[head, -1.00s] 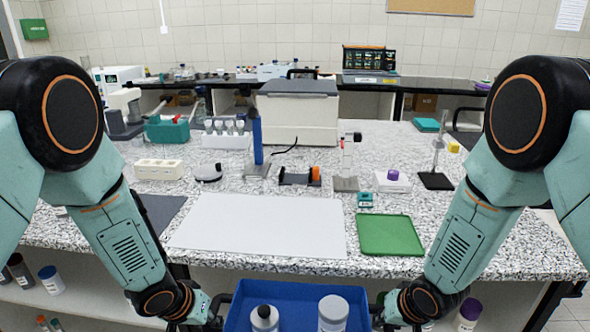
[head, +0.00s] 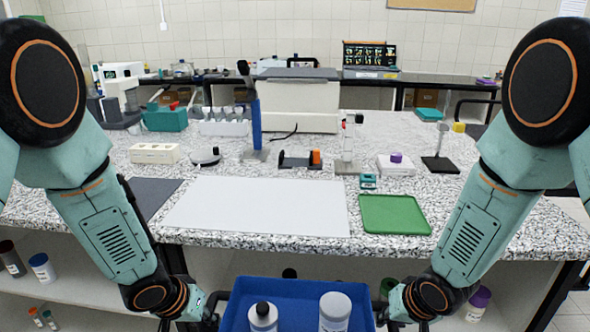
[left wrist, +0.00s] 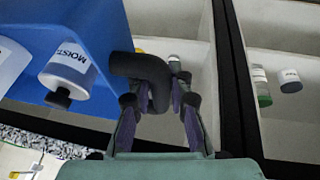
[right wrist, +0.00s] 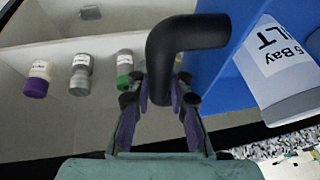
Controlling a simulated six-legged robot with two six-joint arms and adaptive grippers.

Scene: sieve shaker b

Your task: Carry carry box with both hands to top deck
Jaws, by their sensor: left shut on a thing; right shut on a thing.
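The blue carry box (head: 240,290) is at the bottom centre of the head view, in front of the bench and below its top's front edge. Two white bottles stand in it, one with a black cap (head: 263,316) and one with a grey lid (head: 335,311). My left gripper (head: 217,308) is shut on the box's black left handle (left wrist: 150,68). My right gripper (head: 384,312) is shut on the black right handle (right wrist: 185,35). The box's lower part is cut off in the head view. The speckled bench top (head: 375,150) lies ahead.
A pale grey mat (head: 255,206), a dark mat (head: 153,196) and a green tray (head: 395,214) lie along the bench front. A blue-columned stand (head: 256,125) and small instruments stand behind. Shelves with bottles (head: 42,268) are under the bench top.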

